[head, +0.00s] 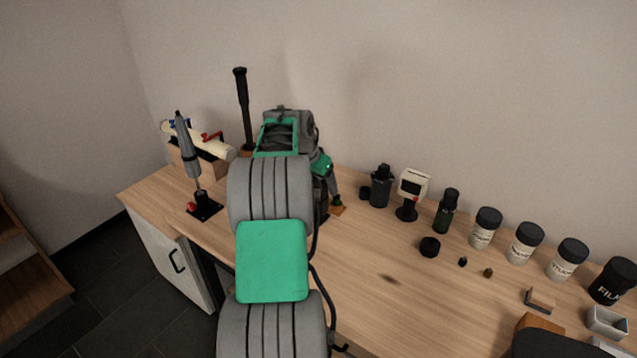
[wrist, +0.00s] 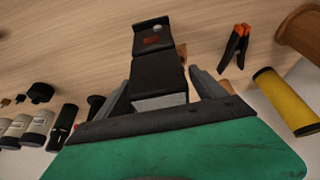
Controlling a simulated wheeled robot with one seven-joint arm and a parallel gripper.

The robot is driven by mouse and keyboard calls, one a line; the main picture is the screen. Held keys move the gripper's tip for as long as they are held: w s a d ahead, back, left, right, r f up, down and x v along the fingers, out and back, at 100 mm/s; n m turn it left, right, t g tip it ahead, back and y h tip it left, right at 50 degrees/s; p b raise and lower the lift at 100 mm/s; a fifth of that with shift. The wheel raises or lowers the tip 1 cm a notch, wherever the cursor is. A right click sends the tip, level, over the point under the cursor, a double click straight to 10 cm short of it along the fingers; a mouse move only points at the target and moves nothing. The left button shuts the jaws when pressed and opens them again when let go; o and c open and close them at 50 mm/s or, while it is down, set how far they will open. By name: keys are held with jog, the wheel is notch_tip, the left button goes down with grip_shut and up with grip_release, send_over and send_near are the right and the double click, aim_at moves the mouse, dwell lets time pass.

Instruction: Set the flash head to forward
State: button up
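The flash (wrist: 158,75) is black and shows in the wrist view, with a red-marked panel on its far section and a pale window on its near end. Its near section lies between the two fingers of my gripper (wrist: 160,79). One grey finger is at each side of it; whether they touch it is not clear. In the head view my arm covers the flash and most of my gripper. The exact angle between head and body is hard to tell.
Several jars, including a pale one (head: 485,229), line the back right of the table (head: 380,290). A black pole (head: 242,108) and a grey tool (head: 190,150) stand left.

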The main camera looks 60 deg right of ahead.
jog(key=c, duration=1.3)
